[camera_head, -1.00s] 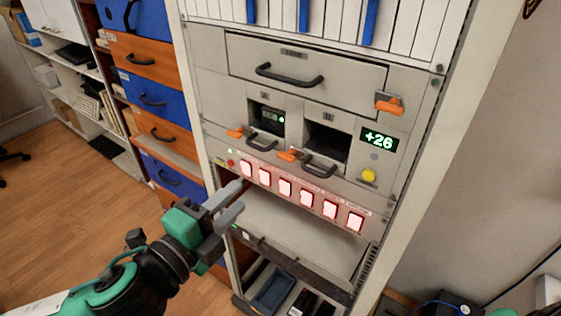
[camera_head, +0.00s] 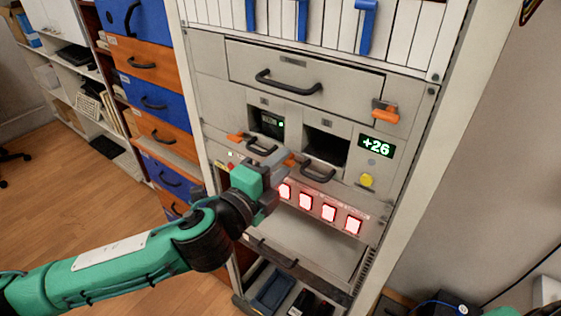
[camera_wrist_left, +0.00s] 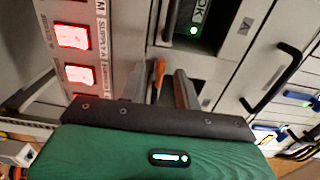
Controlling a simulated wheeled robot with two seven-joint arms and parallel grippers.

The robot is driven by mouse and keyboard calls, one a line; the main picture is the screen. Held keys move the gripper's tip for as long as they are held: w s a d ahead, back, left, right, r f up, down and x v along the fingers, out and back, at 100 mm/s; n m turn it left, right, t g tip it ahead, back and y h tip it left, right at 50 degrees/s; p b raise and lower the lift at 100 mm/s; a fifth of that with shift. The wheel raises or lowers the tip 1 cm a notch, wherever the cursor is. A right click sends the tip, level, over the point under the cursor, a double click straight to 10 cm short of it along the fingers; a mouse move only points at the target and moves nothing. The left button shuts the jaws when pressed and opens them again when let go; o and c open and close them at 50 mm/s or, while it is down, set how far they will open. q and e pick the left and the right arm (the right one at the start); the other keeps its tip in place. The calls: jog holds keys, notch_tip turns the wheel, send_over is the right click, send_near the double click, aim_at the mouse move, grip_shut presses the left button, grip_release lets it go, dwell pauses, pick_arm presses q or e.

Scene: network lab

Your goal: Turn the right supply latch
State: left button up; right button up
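The right supply latch (camera_head: 290,160) is a small orange lever between the two supply bays, partly covered by my gripper in the head view. In the left wrist view the orange latch (camera_wrist_left: 158,72) shows in front of my left gripper (camera_wrist_left: 168,85), between its two grey fingers. The fingers stand apart, with a gap beside the latch; I cannot tell whether either touches it. In the head view my left gripper (camera_head: 279,158) is at the rack front, just under the left bay. The left orange latch (camera_head: 236,137) is uncovered. My right gripper is out of view.
Lit red buttons (camera_head: 329,213) run below the bays, some hidden behind my gripper. Black handles (camera_head: 318,175) jut out nearby. A third orange latch (camera_head: 385,112), a "+26" display (camera_head: 376,146) and a yellow button (camera_head: 366,181) are at the right.

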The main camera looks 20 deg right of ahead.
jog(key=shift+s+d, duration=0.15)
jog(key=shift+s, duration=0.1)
